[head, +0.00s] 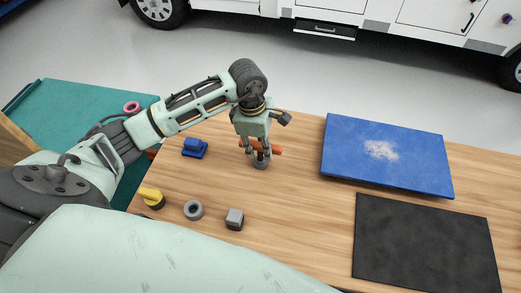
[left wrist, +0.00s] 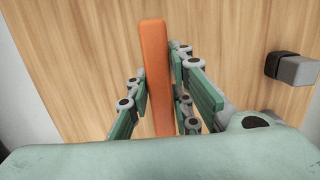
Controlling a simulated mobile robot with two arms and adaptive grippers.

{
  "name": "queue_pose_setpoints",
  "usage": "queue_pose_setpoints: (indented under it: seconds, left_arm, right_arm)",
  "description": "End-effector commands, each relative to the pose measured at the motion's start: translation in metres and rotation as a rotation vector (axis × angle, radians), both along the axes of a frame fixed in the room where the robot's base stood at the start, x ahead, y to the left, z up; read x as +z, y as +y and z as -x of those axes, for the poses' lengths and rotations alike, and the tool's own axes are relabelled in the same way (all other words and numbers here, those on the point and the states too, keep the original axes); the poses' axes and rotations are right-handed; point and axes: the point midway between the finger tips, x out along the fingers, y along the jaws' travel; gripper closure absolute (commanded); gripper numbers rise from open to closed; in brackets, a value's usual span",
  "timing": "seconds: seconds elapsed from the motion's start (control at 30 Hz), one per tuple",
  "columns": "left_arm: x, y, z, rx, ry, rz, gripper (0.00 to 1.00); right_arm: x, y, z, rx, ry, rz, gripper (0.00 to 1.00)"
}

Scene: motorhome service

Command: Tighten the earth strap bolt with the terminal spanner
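An orange bar-like handle (head: 275,150), which looks like the terminal spanner, is over the wooden bench. It also shows upright in the picture in the left wrist view (left wrist: 155,75). My left gripper (head: 260,152) points down at it, with fingers against both sides of the bar. A short grey round part (head: 260,164) shows just under the fingers; I cannot tell whether it belongs to the spanner. I cannot make out the earth strap bolt for certain. My right gripper is not in view.
On the bench (head: 300,215) are a blue clamp-like part (head: 195,148), a yellow-and-black knob (head: 152,197), a grey ring (head: 193,210) and a grey block (head: 234,218). A blue board (head: 350,145) and black mat (head: 425,245) lie right. A white motorhome (head: 420,25) stands behind.

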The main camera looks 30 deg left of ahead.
Motion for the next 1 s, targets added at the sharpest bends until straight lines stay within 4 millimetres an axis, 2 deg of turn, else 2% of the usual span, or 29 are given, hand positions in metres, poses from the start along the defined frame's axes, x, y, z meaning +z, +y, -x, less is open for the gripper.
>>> queue_pose_setpoints:
  seconds: [0.03, 0.2, 0.73, 0.87, 1.0]
  left_arm:
    - [0.000, 0.000, 0.000, 0.000, 0.000, 0.000, 0.87]
    - [0.000, 0.000, 0.000, 0.000, 0.000, 0.000, 1.00]
    - [0.004, 0.000, -0.001, 0.000, -0.003, 0.000, 1.00]
    - [0.015, 0.000, -0.002, -0.001, -0.007, 0.000, 1.00]
    - [0.037, 0.001, -0.003, -0.001, -0.009, 0.000, 1.00]
  right_arm:
    - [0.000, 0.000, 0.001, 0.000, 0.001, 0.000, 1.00]
    - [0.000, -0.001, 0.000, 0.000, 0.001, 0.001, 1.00]
    - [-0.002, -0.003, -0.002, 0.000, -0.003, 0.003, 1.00]
    - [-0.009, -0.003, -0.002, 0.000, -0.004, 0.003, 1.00]
    - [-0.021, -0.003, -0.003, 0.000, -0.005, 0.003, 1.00]
